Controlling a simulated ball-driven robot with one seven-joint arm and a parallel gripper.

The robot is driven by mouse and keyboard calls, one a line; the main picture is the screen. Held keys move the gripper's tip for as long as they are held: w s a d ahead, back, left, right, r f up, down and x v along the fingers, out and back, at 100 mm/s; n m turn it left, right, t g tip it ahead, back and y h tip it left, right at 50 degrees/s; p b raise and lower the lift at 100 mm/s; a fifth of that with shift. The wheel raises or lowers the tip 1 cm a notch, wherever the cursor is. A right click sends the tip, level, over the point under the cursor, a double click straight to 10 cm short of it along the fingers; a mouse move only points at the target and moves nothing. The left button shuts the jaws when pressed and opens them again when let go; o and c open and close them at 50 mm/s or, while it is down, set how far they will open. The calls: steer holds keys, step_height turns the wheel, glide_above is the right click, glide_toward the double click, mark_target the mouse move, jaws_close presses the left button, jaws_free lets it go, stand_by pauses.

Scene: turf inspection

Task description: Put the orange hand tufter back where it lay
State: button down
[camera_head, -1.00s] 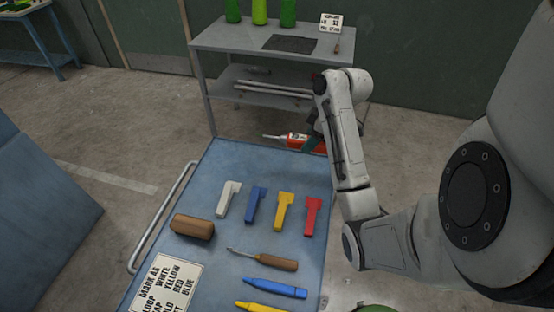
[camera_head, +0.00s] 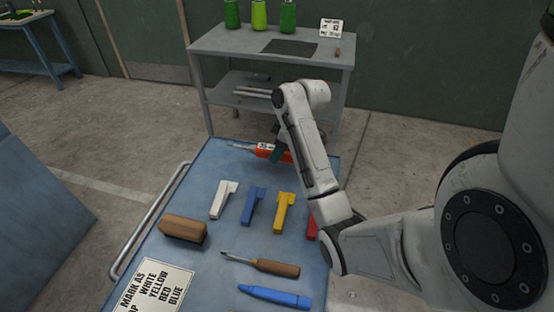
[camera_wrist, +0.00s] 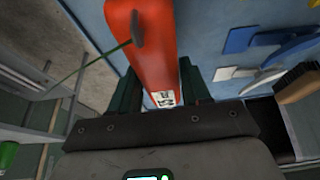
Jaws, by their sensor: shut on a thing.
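The orange hand tufter (camera_head: 266,151) is held by my gripper (camera_head: 282,151) over the far end of the blue cart top. Its thin metal tip points left in the head view. In the wrist view the orange body (camera_wrist: 145,45) runs between the two dark green fingers (camera_wrist: 158,88), with a white label near the palm. The fingers are closed on its sides. My arm hides its right end in the head view. I cannot tell whether it touches the cart top.
The blue cart top (camera_head: 190,275) holds white (camera_head: 223,200), blue (camera_head: 253,206), yellow (camera_head: 283,211) and mostly hidden red (camera_head: 312,226) tools, a brown brush (camera_head: 183,229), a wooden-handled tool (camera_head: 262,265), a blue marker (camera_head: 274,297) and a sign (camera_head: 155,288). A grey bench (camera_head: 225,42) with a dark mat (camera_head: 290,47) stands behind.

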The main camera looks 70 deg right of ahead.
steer(key=shift+w+f+p, duration=0.2)
steer(key=shift+f+p, duration=0.15)
steer(key=shift+f, duration=1.35)
steer(key=shift+f, duration=0.15)
steer(key=c, duration=0.5)
jaws_free()
steer(key=shift+a, duration=0.1)
steer(key=p+v, duration=0.3)
steer(key=v, duration=0.7)
steer(key=shift+w+r, duration=0.1)
steer(key=shift+r, duration=0.15)
steer(key=shift+p+v, duration=0.95)
steer(key=shift+p, duration=0.3)
